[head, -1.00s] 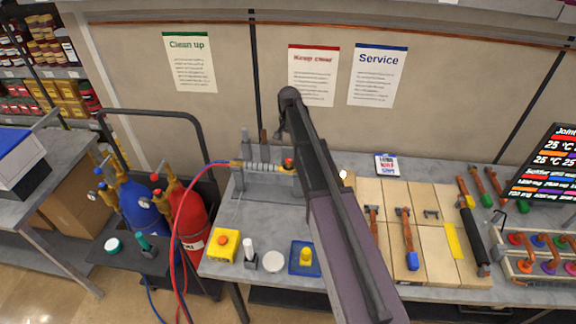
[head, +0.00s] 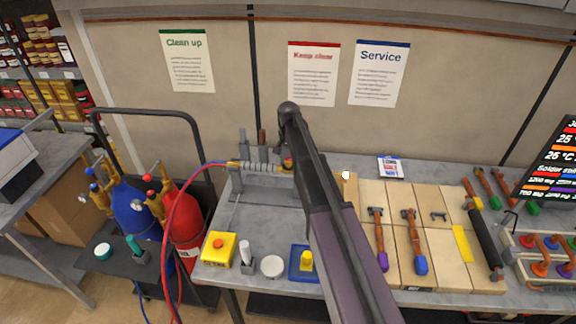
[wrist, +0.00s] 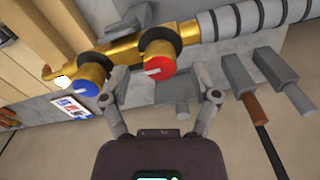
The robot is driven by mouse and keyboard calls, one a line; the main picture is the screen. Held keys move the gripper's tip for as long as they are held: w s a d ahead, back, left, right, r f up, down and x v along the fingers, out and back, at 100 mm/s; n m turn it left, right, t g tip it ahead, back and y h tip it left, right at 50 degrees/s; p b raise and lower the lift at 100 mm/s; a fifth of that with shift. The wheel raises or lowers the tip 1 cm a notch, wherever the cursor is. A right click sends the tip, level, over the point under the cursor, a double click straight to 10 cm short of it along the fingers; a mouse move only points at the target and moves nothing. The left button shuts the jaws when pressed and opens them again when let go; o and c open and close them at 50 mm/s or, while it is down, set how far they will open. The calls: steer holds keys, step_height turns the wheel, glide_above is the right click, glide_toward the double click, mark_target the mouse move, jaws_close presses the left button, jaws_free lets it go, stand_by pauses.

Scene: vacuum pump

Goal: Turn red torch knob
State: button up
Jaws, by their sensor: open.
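The red torch knob (wrist: 160,64) has a white mark on its face and sits on the brass torch body (wrist: 122,46) in the wrist view. A blue knob (wrist: 88,84) is on the same torch, to its left. My gripper (wrist: 166,84) is open, with one finger left and one right of the red knob; I cannot tell whether either finger touches it. In the head view the torch lies in a stand (head: 234,190) at the back left of the bench. My arm hides most of its knob end and my gripper there.
Several grey-headed tools (wrist: 245,80) are close to the right finger. A red and blue hose arches from the torch to the red cylinder (head: 183,210). A yellow button box (head: 219,250) stands at the bench's front left. Wooden boards (head: 440,240) lie to the right.

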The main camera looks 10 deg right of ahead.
steer(key=shift+f+b, duration=0.7)
steer(key=shift+f, duration=0.35)
jaws_close()
